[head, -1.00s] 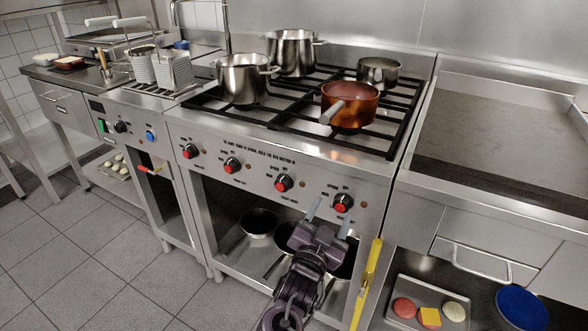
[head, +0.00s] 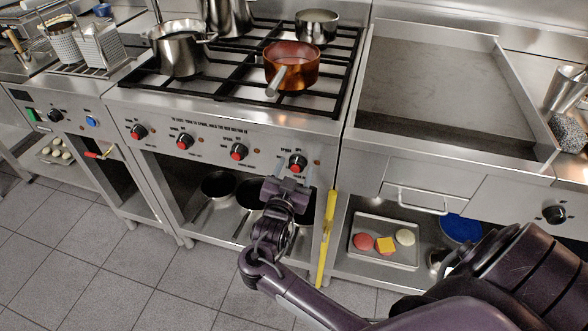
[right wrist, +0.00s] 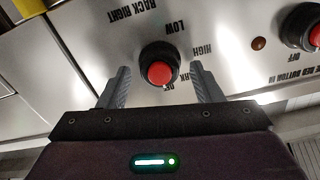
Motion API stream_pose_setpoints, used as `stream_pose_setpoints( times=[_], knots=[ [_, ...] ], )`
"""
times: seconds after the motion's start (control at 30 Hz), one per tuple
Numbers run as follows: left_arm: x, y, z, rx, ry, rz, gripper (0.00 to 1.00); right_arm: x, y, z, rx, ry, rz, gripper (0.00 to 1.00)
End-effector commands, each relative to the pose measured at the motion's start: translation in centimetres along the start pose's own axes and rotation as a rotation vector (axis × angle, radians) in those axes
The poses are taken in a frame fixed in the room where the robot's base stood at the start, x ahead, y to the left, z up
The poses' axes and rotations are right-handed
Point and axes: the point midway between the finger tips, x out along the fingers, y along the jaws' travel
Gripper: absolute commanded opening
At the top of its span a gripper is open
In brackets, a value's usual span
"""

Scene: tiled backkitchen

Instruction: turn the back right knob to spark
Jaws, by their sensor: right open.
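The back right knob (head: 298,161) is black with a red button, the rightmost on the stove's front panel. In the right wrist view the knob (right wrist: 160,68) sits beside an upside-down "BACK RIGHT" label, with LOW, HIGH and OFF marks around it. My right gripper (head: 295,174) is open just in front of the knob. In the wrist view its two fingers (right wrist: 160,82) stand on either side of the knob, with gaps on both sides. I cannot tell which mark the knob points to. My left gripper is not in view.
Several similar knobs line the panel (head: 220,142) to the left. A copper pan (head: 290,68) and steel pots stand on the burner grates. A yellow bar (head: 326,235) stands upright just right of my gripper. A tray of food (head: 383,254) lies on the lower right shelf.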

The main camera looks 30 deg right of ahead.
Motion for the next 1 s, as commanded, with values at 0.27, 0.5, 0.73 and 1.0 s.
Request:
stream_pose_setpoints(
  times=[0.27,0.5,0.73,1.0],
  knots=[
    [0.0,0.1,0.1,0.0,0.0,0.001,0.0,0.3,0.0,0.0,0.0,-0.001,0.0,0.59],
    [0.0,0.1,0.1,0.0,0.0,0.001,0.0,0.3,0.0,0.0,0.0,-0.001,0.0,0.3],
    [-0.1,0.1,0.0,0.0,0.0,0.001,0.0,0.2,0.0,0.0,-0.002,-0.001,0.001,0.15],
    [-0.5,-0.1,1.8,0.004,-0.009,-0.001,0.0,0.3,0.0,-0.2,-0.075,-0.001,0.003,0.15]
  ],
)
